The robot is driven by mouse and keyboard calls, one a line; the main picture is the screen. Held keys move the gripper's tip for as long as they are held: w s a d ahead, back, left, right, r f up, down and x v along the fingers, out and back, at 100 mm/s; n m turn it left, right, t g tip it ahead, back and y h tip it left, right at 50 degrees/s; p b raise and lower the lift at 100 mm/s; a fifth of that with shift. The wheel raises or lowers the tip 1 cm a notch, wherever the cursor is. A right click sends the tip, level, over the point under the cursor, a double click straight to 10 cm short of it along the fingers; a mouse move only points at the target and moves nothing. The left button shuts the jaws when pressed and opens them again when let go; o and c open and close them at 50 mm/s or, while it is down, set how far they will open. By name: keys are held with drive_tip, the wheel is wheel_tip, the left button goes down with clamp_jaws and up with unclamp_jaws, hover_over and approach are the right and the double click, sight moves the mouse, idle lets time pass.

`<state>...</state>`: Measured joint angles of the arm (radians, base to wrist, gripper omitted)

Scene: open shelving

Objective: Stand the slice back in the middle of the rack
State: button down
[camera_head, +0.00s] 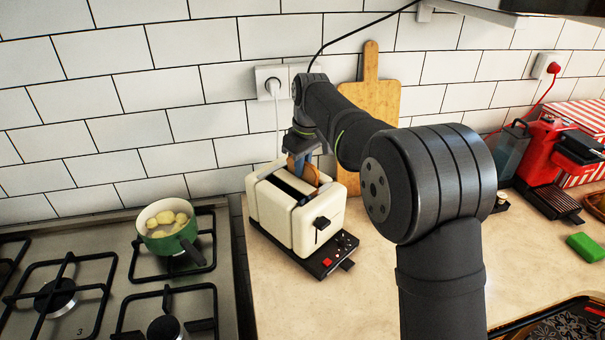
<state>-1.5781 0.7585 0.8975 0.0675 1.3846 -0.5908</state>
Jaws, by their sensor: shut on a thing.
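My gripper (303,168) is over a cream toaster (322,212) and points down. It is shut on a brown slice of bread (312,176) at the toaster's back slot. The lower part of the slice is hidden by the toaster's top, so I cannot tell how deep it sits. The front slot (287,186) looks dark and empty. I see no rack that I can make out in this view; my arm hides part of the counter on the right.
A green pot (172,243) with pale round food stands on the gas hob (60,262) at left. A wooden board (381,104) leans on the wall behind the toaster. A red machine (541,152) and a green sponge (586,247) are at right. The counter beside the toaster is clear.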

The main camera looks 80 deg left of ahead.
wheel_tip(320, 180, up, 10)
drive_tip(key=shift+f, duration=0.2)
drive_tip(key=shift+w+r, duration=0.1)
drive_tip(key=shift+w, duration=0.1)
drive_tip(key=w+d+f+m, duration=0.1)
drive_tip(key=w+f+m, duration=0.35)
drive_tip(key=w, duration=0.85)
drive_tip(key=w+f+m, duration=0.1)
drive_tip(key=w+f, duration=0.6)
drive_tip(key=w, duration=0.7)
drive_tip(key=shift+t, duration=0.3)
drive_tip(key=shift+w+d+f, duration=0.1)
drive_tip(key=shift+f, duration=2.35)
drive_tip(key=shift+d+f, duration=0.1)
drive_tip(key=shift+f, duration=2.35)
